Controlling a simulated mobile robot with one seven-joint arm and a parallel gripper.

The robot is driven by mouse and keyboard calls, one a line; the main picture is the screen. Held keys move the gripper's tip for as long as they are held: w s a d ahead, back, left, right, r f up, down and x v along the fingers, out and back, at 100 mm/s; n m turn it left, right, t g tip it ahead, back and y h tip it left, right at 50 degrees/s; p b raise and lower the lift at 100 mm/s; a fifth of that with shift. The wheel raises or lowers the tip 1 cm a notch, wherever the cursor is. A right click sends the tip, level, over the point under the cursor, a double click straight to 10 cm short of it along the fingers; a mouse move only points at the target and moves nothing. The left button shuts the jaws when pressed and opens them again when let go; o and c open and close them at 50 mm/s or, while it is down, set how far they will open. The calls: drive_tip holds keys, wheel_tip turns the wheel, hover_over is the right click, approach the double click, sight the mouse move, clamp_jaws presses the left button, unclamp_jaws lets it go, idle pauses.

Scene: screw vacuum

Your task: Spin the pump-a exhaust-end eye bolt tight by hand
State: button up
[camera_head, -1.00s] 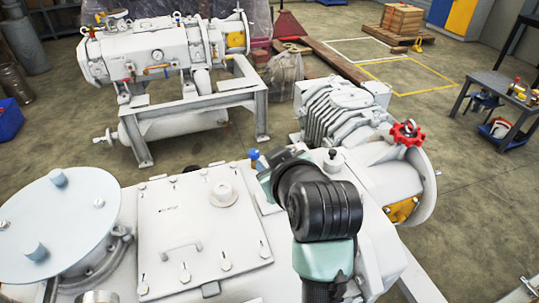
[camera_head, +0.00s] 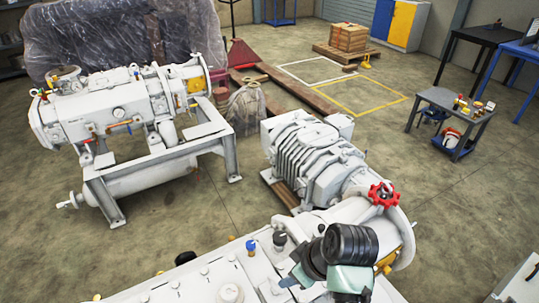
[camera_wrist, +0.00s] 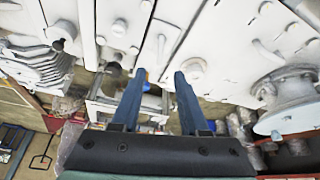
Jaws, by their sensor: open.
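My gripper (camera_wrist: 160,74) is open and empty in the wrist view, its two blue-grey fingers apart over the white machine top. A white pump body (camera_head: 215,275) fills the bottom of the head view, with a blue-capped fitting (camera_head: 250,247) and a dark knob (camera_head: 279,240) on top. A similar dark knob (camera_wrist: 113,70) shows left of the fingers in the wrist view. I cannot make out the eye bolt for certain in either view, nor tell which machine is pump-a. My arm hides part of the pump's right end.
A red handwheel (camera_head: 383,193) stands close beyond my arm. A ribbed white unit (camera_head: 305,150) sits behind it. Another white pump on a grey frame (camera_head: 98,190) stands at left. A grey cart (camera_head: 450,103) is at right, with open floor between.

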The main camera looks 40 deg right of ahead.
sight(276, 283)
drive_tip(key=x, duration=1.2)
drive_tip(key=shift+p, duration=0.4)
clamp_jaws()
